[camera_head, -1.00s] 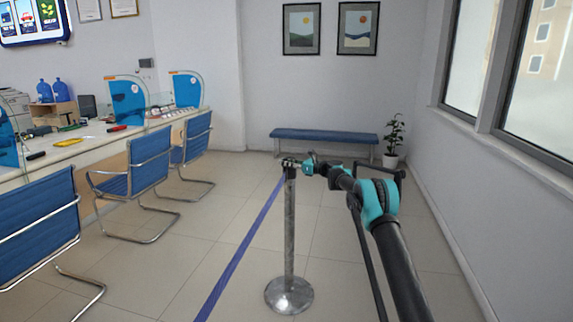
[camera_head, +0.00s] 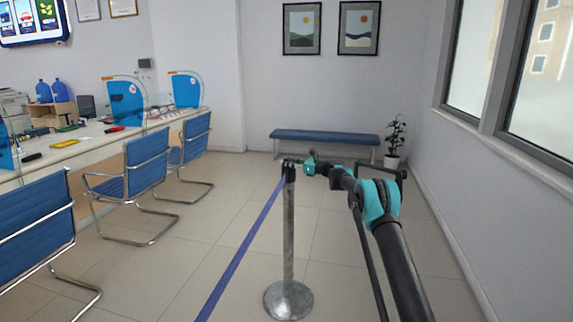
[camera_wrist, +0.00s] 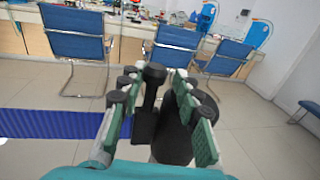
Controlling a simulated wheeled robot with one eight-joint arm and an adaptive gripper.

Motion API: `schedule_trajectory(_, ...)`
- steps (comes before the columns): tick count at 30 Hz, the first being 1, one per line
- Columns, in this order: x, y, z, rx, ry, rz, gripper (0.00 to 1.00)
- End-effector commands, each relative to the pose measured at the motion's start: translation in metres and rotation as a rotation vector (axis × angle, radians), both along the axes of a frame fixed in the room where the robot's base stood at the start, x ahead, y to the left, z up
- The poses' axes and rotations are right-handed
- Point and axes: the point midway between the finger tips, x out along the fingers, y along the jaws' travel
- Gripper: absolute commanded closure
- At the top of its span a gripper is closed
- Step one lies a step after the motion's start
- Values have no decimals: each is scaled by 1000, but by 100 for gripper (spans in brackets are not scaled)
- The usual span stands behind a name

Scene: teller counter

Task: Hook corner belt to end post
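The end post (camera_head: 288,235) is a grey metal post on a round base, upright in the middle of the head view. A blue belt (camera_head: 245,245) runs from the lower left up to its dark head (camera_head: 289,173). My gripper (camera_head: 291,161) is just above the post head. In the wrist view my gripper (camera_wrist: 158,95) has its fingers spread. Between them are a black belt end piece with a knob (camera_wrist: 153,74) and the dark round post head (camera_wrist: 176,128), side by side. The belt (camera_wrist: 50,123) passes behind the left finger. Whether the end piece is seated in the post is hidden.
Blue chairs (camera_head: 145,165) stand along the teller counter (camera_head: 85,137) at left. A blue bench (camera_head: 325,136) and a potted plant (camera_head: 393,140) are at the back wall. The tiled floor around the post is clear.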

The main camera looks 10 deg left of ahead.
Motion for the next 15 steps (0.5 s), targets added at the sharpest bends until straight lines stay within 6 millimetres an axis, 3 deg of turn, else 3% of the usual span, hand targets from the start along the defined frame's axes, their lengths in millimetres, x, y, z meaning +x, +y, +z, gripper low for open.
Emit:
schedule_trajectory(8,-2,-8,0,0,-1,1,68)
schedule_trajectory(15,-12,-51,0,0,0,-1,68)
